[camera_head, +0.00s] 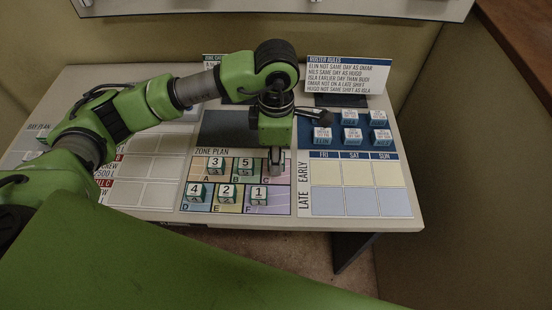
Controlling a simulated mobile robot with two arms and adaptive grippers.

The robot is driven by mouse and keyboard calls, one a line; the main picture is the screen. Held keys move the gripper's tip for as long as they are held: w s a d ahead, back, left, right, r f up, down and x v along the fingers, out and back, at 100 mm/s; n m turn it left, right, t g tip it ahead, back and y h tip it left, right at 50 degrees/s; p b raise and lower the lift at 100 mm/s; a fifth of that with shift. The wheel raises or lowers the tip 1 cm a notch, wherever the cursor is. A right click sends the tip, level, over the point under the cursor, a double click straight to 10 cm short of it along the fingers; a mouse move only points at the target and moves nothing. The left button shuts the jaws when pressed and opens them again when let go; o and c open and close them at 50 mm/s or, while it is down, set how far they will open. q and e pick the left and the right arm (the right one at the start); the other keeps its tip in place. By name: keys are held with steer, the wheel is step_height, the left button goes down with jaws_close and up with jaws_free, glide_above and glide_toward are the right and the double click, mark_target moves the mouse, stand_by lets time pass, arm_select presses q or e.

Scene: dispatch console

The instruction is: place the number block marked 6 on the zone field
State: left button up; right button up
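The zone plan (188,174) is a coloured field with lettered cells on the desk. Number blocks stand on it: 3 (216,164) at A, 5 (246,166) at B, 4 (195,192) at D, 2 (227,193) at E and 1 (259,194) at F. My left gripper (275,160) points down over the pink C cell at the upper right of the plan. Its fingers look close together; whether they hold a block is unclear. I cannot make out a block marked 6. My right gripper is not in view.
A roster board (355,183) lies to the right, with several blue name blocks (350,117) on a dark tray behind it. A roster rules sign (348,76) stands at the back. A day plan board (150,180) lies to the left.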

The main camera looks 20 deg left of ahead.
arm_select(q)
steer(key=shift+w+a+f, duration=0.15)
steer(key=shift+w+f, duration=0.3)
steer(key=shift+f, duration=0.1)
steer(key=f, duration=0.1)
steer(key=f+p, duration=0.2)
steer(key=shift+w+a, duration=0.1)
steer(key=shift+w, duration=0.15)
steer(key=shift+f, duration=0.35)
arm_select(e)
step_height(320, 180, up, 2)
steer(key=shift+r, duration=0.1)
arm_select(q)
steer(key=shift+f, duration=0.1)
steer(key=shift+f, duration=0.15)
steer(key=o, duration=0.9)
steer(key=shift+o, duration=0.2)
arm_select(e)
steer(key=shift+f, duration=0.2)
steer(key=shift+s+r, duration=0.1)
